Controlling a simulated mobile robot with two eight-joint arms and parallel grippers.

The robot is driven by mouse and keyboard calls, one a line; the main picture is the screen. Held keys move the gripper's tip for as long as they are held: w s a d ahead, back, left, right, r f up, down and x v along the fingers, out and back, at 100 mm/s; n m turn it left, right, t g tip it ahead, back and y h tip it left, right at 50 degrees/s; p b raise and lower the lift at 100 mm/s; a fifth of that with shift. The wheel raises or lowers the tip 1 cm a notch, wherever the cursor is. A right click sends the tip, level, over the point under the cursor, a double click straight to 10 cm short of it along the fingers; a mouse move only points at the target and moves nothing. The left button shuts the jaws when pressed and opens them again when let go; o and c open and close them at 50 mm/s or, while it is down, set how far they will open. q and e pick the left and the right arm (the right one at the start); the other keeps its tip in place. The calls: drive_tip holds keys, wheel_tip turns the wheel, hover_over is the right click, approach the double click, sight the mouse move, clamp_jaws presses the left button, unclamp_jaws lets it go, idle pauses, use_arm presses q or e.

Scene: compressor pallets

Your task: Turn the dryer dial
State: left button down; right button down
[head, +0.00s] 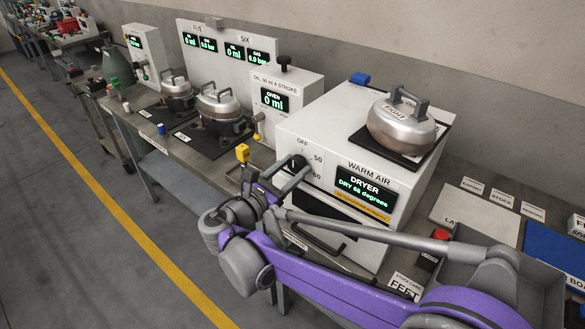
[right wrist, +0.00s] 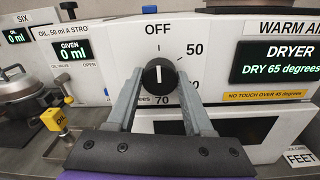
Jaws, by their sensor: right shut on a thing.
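The white dryer (head: 335,140) stands on the bench with a black dial (right wrist: 158,77) on its front. In the right wrist view the dial's white mark points up towards OFF. Labels OFF, 50 and 70 show around it. The dryer display (right wrist: 280,60) reads DRY 65 degrees. My right gripper (head: 294,168) is shut on the dial, one finger on each side of it, as also shows in the right wrist view. The dial is partly hidden by the fingers in the head view. My left gripper is not in view.
A metal compressor (head: 398,124) marked EIGHT rests on a black pad on the dryer. A yellow block (head: 242,153) sits left of the dial near the bench edge. A dryer handle (head: 320,240) is below. A grey tray (head: 535,285) lies to the right.

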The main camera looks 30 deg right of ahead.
idle(0.3)
drive_tip(key=shift+c, duration=1.4)
unclamp_jaws()
drive_tip(key=v, duration=1)
drive_tip(key=shift+a+b, duration=0.35)
drive_tip(key=shift+a, duration=0.05)
drive_tip(key=shift+s, duration=0.15)
